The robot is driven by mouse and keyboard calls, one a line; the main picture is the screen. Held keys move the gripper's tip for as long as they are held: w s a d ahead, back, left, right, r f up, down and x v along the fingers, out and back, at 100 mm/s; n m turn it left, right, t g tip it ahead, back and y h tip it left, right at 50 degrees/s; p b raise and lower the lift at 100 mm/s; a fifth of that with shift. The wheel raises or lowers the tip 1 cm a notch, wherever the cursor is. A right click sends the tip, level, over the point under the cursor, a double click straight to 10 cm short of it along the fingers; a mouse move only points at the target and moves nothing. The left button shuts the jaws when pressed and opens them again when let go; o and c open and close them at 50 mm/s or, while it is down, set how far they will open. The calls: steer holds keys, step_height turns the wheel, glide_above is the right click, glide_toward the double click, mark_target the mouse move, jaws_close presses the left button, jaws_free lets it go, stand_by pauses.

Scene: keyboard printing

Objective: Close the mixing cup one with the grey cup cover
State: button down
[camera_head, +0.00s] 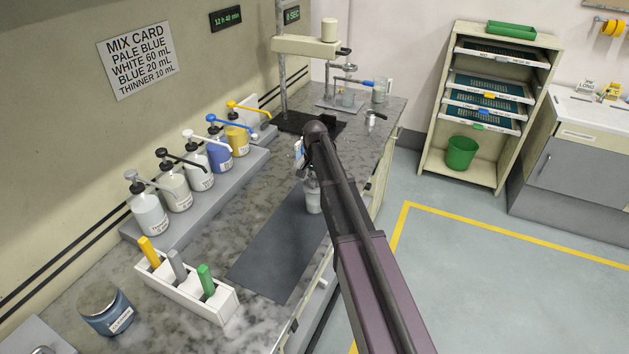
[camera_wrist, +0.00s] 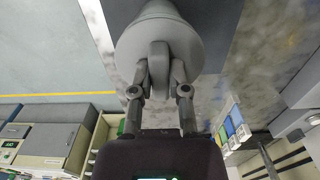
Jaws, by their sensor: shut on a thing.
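My gripper (camera_wrist: 160,82) is shut on the upright tab of the round grey cup cover (camera_wrist: 135,48) in the wrist view. A grey, tapering body shows just beyond the cover, in line with it. In the head view a pale grey mixing cup (camera_head: 313,198) stands upright by the dark mat's right side, partly hidden by my arm. The cover and my fingertips are mostly hidden there behind the arm. I cannot tell whether the cover is seated on the cup's rim or just above it.
The dark mat (camera_head: 275,255) is otherwise clear. Several pump bottles stand on a grey riser (camera_head: 190,200) at the left. A white holder (camera_head: 175,288) with coloured handles and a blue tin (camera_head: 107,312) are nearer. A stirring stand (camera_head: 305,47) rises at the counter's far end.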

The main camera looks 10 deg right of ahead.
steer(key=shift+f+b, duration=0.4)
steer(key=shift+f, duration=0.1)
steer(key=c, duration=0.5)
jaws_free()
steer(key=shift+c, duration=0.2)
steer(key=shift+r, duration=0.1)
step_height(320, 180, up, 6)
steer(key=p, duration=0.6)
steer(key=shift+s, duration=0.1)
steer(key=s+f+n+b, duration=0.1)
steer(key=s+n, duration=0.2)
steer(key=s, duration=1.1)
steer(key=s+f+n+b, duration=0.2)
steer(key=s+n, duration=0.2)
steer(key=s, duration=1)
steer(key=shift+s+a+f, duration=0.3)
steer(key=shift+s+a, duration=0.1)
